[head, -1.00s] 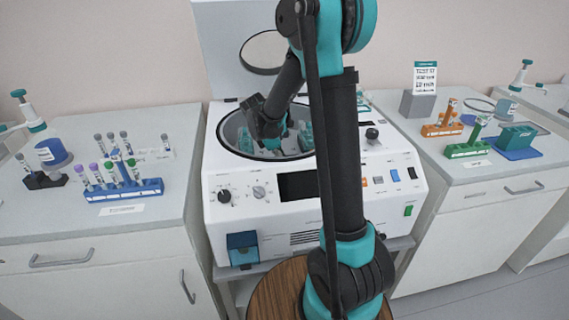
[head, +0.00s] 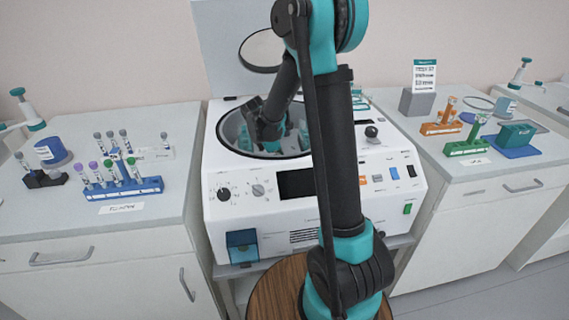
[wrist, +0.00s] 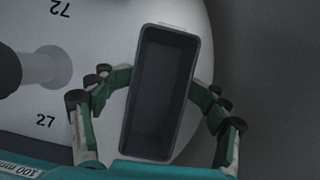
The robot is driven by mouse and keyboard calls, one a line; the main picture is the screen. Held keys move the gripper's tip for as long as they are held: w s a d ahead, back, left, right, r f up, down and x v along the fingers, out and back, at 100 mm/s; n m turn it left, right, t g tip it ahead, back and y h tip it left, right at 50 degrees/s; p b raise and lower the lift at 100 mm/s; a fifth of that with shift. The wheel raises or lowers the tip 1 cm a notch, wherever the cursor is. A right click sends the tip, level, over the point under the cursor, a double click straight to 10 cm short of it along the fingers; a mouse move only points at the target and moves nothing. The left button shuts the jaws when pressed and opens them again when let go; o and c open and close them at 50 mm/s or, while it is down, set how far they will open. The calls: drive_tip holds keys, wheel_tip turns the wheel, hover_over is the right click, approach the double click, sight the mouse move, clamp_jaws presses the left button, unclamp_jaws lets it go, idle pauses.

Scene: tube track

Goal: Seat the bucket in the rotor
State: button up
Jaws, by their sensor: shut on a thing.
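My gripper (wrist: 155,115) is shut on the bucket (wrist: 165,90), an open-topped dark rectangular box with a pale grey rim. In the wrist view the bucket stands slightly tilted between the two green-and-black fingers, over the edge of the white rotor (wrist: 75,75). The rotor carries the numbers 72 and 27, with a dark round hub at left. In the head view my gripper (head: 268,132) is down inside the bowl of the white centrifuge (head: 225,190), whose lid is open. The bucket's underside and its contact with the rotor are hidden.
The raised lid (head: 225,45) stands behind the bowl. The bowl's rim (head: 222,140) surrounds my gripper closely. Counters on both sides hold a blue tube rack (head: 125,190), a green rack (head: 467,147) and an orange rack (head: 441,128).

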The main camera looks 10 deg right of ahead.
drive_tip(key=o, duration=1.9)
drive_tip(key=shift+a+f, duration=0.1)
drive_tip(key=shift+o, duration=0.2)
drive_tip(key=v, duration=1.2)
drive_tip(key=shift+d, duration=0.25)
